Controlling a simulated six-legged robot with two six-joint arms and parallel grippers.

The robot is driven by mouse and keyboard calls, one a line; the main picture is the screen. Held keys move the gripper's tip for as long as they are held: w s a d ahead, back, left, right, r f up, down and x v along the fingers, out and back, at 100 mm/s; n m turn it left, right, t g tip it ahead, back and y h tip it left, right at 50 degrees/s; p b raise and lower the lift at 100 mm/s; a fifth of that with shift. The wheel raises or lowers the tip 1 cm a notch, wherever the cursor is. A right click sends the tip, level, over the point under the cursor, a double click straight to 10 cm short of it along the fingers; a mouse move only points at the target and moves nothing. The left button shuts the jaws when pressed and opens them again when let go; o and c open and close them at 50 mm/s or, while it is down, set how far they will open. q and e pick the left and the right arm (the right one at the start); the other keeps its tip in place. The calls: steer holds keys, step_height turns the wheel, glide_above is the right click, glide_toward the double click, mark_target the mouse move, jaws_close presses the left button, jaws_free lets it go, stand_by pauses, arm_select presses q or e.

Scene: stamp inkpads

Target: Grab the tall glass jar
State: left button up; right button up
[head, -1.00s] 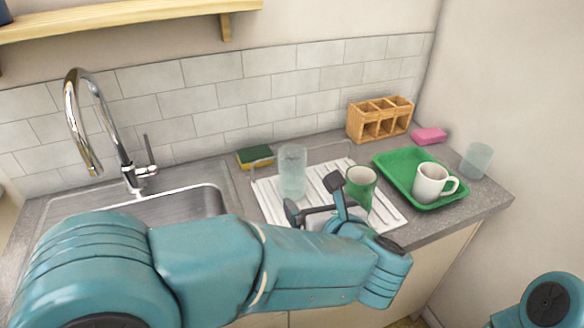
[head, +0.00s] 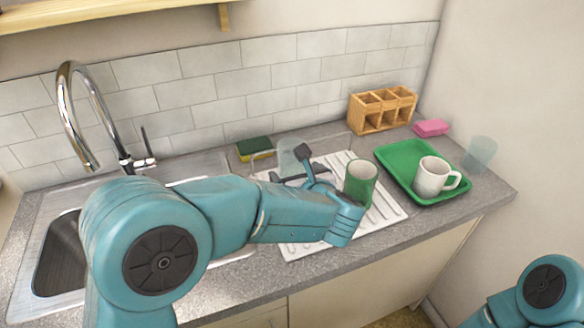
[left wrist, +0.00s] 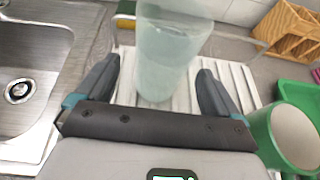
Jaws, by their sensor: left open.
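The tall glass jar (head: 287,154) is clear and pale blue-green, standing upright on the white ribbed drying mat (head: 388,211). My left gripper (head: 294,168) partly hides it in the head view. In the left wrist view the jar (left wrist: 168,45) stands in line with the gap of my open left gripper (left wrist: 158,78), one finger showing on each side. No contact is visible, and I cannot tell how deep the jar sits between the fingers. My right gripper is out of view.
A green mug (head: 361,184) stands close to the right of my left gripper. A green tray (head: 397,160) holds a white mug (head: 433,177). Another glass (head: 480,153), a wooden rack (head: 381,110), a pink sponge (head: 431,128), a yellow-green sponge (head: 255,148) and a faucet (head: 98,110) are around.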

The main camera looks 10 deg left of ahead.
mark_target(292, 169)
arm_select(q)
steer(key=x, duration=0.4)
steer(key=shift+w+f+p, duration=0.15)
steer(key=shift+w+p, duration=0.05)
steer(key=shift+p, duration=0.1)
steer(key=c, duration=1.4)
steer(key=shift+r, duration=0.2)
step_height(292, 169, up, 20)
steer(key=p, duration=0.2)
steer(key=shift+f, duration=0.2)
